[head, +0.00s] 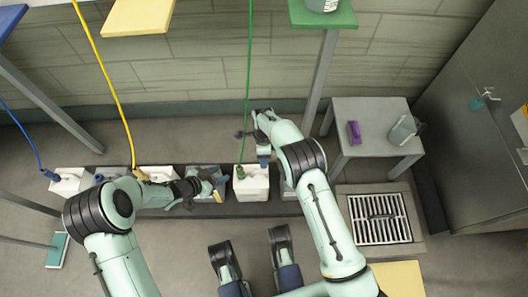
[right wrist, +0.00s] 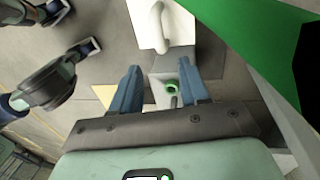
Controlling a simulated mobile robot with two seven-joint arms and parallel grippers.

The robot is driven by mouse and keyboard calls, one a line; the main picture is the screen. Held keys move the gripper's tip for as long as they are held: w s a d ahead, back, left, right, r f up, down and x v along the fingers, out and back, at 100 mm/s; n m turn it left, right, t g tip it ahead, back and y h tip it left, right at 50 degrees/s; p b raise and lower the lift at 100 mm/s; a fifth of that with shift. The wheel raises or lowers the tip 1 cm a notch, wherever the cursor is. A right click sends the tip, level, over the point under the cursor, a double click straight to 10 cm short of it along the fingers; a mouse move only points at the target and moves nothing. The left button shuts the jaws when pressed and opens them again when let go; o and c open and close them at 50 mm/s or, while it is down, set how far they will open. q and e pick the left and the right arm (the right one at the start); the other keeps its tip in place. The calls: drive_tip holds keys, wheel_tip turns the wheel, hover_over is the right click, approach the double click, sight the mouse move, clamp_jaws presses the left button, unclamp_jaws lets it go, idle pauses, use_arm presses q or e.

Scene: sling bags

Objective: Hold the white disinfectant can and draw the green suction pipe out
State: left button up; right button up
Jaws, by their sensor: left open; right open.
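The green suction pipe (head: 247,100) comes down from above to a green fitting at the can's top left corner. My left gripper (head: 218,184) is open, just left of the can, with a small gap. My right gripper (head: 263,161) is open above the can's back edge. In the right wrist view, a green ring (right wrist: 172,87) shows between its two open blue fingers. I cannot tell how deep the pipe sits in the can.
White cans with a yellow hose (head: 115,90) and a blue hose (head: 22,125) stand to the left. A small grey table (head: 372,115) with a purple box (head: 354,132) stands right. A floor grate (head: 374,218) lies in front of it. A green shelf (head: 322,15) is above.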

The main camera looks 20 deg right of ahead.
drive_tip(key=f, duration=0.3)
drive_tip(key=s+f, duration=0.1)
drive_tip(key=f, duration=0.2)
drive_tip(key=s+f, duration=0.1)
drive_tip(key=f, duration=0.2)
drive_tip(key=shift+a+f, duration=0.25)
drive_tip(key=shift+f, duration=0.1)
clamp_jaws()
use_arm(q)
drive_tip(key=shift+o, duration=1.4)
use_arm(e)
drive_tip(key=shift+w, duration=0.1)
use_arm(q)
drive_tip(key=n+g+y, duration=0.3)
drive_tip(key=y, duration=0.4)
hover_over(238, 169)
drive_tip(key=s+a, duration=0.1)
drive_tip(key=s, duration=0.1)
wheel_tip(238, 169, down, 2)
drive_tip(key=shift+x, duration=4.45)
